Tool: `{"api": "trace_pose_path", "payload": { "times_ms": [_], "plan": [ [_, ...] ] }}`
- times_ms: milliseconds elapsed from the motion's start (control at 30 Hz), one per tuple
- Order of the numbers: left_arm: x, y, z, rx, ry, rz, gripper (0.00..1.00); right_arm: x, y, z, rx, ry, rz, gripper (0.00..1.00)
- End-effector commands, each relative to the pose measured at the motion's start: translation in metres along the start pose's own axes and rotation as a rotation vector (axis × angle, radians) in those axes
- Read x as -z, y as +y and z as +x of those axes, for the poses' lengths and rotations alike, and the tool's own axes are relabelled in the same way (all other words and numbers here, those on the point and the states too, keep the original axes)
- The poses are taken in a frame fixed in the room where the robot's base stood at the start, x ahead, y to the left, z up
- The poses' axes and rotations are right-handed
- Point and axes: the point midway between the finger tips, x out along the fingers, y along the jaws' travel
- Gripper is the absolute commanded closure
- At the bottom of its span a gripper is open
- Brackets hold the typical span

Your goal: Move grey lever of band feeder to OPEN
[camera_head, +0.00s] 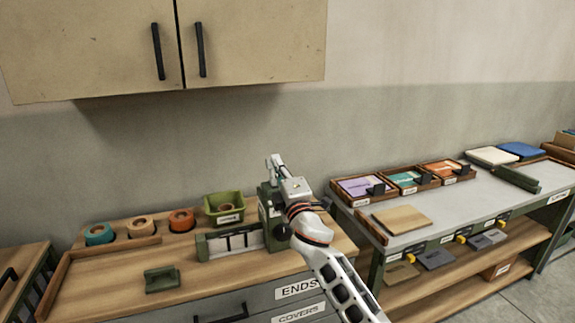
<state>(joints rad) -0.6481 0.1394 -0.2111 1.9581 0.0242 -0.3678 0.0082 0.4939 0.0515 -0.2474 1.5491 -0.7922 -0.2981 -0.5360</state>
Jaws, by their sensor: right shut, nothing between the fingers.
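A dark green machine (266,207), which looks like the band feeder, stands at the right end of the wooden-topped cabinet. A round black knob (282,232) is on its front. My right gripper (275,163) is at the upper end of the machine, shut, with nothing seen between its fingers. My right gripper and arm cover part of the machine. I cannot make out the grey lever or its OPEN mark; it may be hidden behind the gripper. I cannot tell whether the gripper touches the machine. My left gripper is not in view.
A low green frame with pale panels (230,243), a green bin (224,207), several tape-like rolls and a small green block (161,280) share the cabinet top (100,285). A grey workbench (450,210) with trays stands at right. Wall cupboards (250,45) hang above.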

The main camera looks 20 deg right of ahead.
Motion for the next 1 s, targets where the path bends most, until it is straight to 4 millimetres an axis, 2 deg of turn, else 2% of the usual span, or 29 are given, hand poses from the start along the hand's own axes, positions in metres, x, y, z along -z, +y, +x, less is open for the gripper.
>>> {"api": "trace_pose_path", "payload": {
  "times_ms": [33, 300, 500, 700, 1000],
  "plan": [
    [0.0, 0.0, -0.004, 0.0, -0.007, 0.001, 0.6, -0.002, 0.009, -0.007, -0.002, -0.001, -0.004, 1.0],
    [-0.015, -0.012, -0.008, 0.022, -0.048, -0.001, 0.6, 0.0, 0.042, -0.048, -0.001, 0.0, -0.002, 1.0],
    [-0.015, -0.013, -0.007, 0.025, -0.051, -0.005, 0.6, 0.0, 0.059, -0.068, -0.001, 0.0, -0.001, 1.0],
    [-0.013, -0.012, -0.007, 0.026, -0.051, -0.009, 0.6, 0.0, 0.065, -0.076, 0.001, 0.0, -0.001, 1.0],
    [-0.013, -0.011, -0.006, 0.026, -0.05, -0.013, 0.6, 0.0, 0.065, -0.076, 0.0, 0.0, -0.001, 1.0]
  ]
}}
